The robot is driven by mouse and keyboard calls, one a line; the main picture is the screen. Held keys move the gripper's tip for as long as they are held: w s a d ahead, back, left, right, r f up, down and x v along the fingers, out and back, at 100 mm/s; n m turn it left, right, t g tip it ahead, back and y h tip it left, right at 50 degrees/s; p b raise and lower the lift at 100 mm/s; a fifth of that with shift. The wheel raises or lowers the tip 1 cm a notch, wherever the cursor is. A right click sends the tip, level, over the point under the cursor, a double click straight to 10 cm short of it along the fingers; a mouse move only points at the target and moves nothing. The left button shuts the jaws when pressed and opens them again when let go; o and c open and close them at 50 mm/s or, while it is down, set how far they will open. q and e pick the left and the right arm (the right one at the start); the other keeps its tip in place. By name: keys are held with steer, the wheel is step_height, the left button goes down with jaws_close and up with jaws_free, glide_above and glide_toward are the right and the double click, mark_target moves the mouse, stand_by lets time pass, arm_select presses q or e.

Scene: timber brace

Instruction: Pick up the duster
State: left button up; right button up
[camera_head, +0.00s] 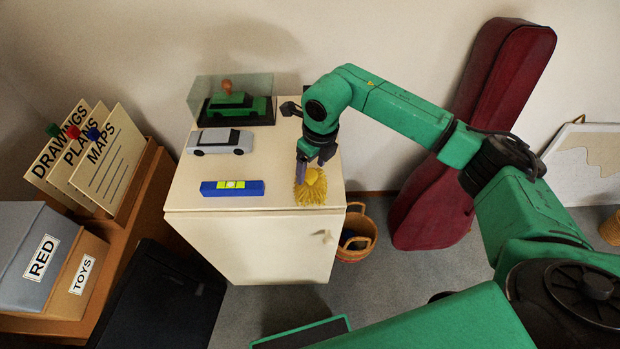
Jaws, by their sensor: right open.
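The duster (311,188) has a fluffy yellow head and lies at the right front part of the cream cabinet's top. My right gripper (303,172) points down over the duster, its fingers open at the duster's left and back side. The gripper and wrist hide part of the duster, and I cannot see its handle clearly. I cannot tell whether the fingers touch it. My left gripper is not in view.
On the cabinet (190,191) are a blue level (232,188), a silver toy car (221,142) and a glass case (258,91) with a green car. A basket (357,236) and a red instrument case (452,205) stand to the right. Boxes (32,262) stand left.

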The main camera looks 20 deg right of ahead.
step_height(320, 180, down, 2)
steer(key=shift+a+f, duration=0.1)
steer(key=shift+f, duration=0.3)
steer(key=shift+c, duration=0.9)
jaws_close()
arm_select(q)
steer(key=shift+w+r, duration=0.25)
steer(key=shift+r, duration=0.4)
